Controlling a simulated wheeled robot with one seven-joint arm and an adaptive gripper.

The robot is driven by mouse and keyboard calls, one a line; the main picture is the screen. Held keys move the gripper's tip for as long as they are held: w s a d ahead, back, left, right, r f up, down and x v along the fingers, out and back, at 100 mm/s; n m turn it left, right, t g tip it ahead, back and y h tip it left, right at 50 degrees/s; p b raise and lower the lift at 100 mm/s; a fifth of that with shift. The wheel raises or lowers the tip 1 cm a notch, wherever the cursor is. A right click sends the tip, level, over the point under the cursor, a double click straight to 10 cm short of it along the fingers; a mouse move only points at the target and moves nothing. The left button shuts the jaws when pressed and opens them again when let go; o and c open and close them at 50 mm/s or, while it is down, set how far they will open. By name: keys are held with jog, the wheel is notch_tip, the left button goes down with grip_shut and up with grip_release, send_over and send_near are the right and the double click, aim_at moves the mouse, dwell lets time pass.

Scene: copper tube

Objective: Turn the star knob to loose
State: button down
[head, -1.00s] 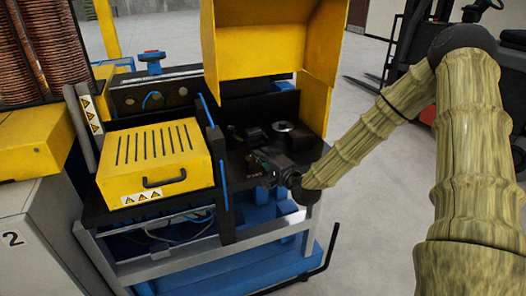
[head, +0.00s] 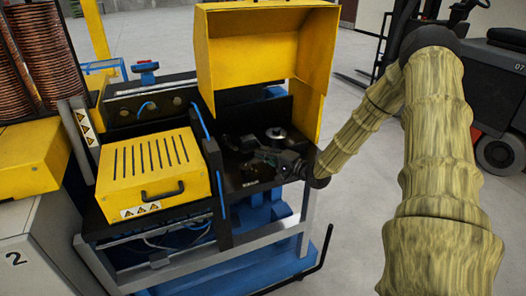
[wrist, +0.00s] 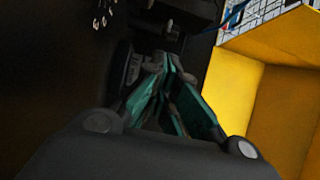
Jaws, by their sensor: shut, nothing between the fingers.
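My gripper (head: 262,154) reaches in from the right, low over the black bed of the machine, under the raised yellow cover. In the wrist view its teal-sided fingers (wrist: 165,72) are shut with nothing held. A dark rounded part (wrist: 122,66) shows just left of the fingers; I cannot tell whether it is the star knob. I also cannot tell whether the fingers touch it. In the head view the gripper hides part of the bed, and the star knob cannot be made out for certain.
A metal-topped round part (head: 276,133) stands behind the gripper. The raised yellow cover (head: 262,50) hangs over the back and right. A yellow slotted box (head: 150,170) with a handle is to the left. Small white markings (head: 250,183) lie on the bed's front.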

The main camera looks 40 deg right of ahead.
aim_at(243, 149)
jog(key=shift+p+x, duration=0.85)
jog(key=shift+x, duration=3.2)
jog(key=shift+s+a+f+b, duration=0.1)
jog(key=shift+s+a+b, duration=0.15)
jog(key=shift+a+b, duration=0.15)
jog(key=shift+s+a, duration=0.35)
jog(key=shift+a, duration=0.45)
jog(key=shift+s, duration=0.1)
